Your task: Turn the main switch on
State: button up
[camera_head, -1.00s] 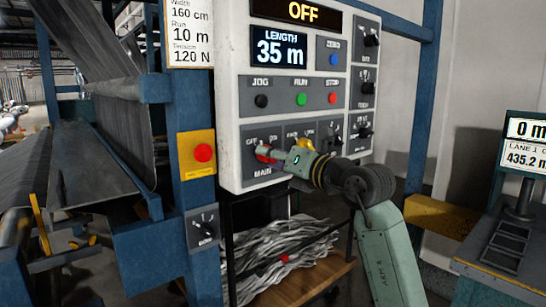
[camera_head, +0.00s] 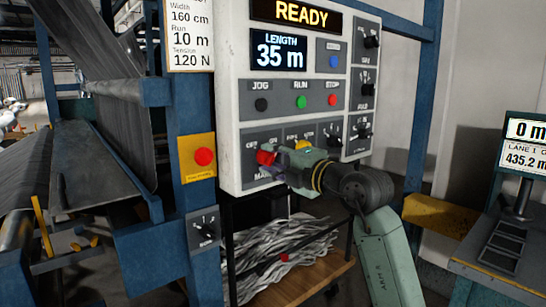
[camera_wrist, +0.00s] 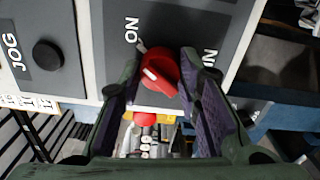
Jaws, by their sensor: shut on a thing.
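The red main switch knob (camera_head: 266,158) sits at the lower left of the white control panel (camera_head: 229,110). In the wrist view the red knob (camera_wrist: 160,72) lies between the fingers, its white mark pointing toward the upper left, near the "ON" label. My gripper (camera_head: 276,166) is shut on the knob, with its fingers on either side of it. The top display (camera_head: 295,14) reads READY in yellow. The MAIN label is partly hidden by my gripper.
Black, green and red buttons (camera_head: 301,102) sit above the switch, and a blue button (camera_head: 334,61) is higher. A red emergency button (camera_head: 204,156) on yellow is to the left. Selector knobs (camera_head: 372,40) line the panel's right side. A bench (camera_head: 500,262) stands at right.

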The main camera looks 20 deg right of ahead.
jog(key=shift+m, duration=0.7)
jog(key=o, duration=1.2)
jog(key=shift+c, duration=0.2)
jog(key=v, duration=1.2)
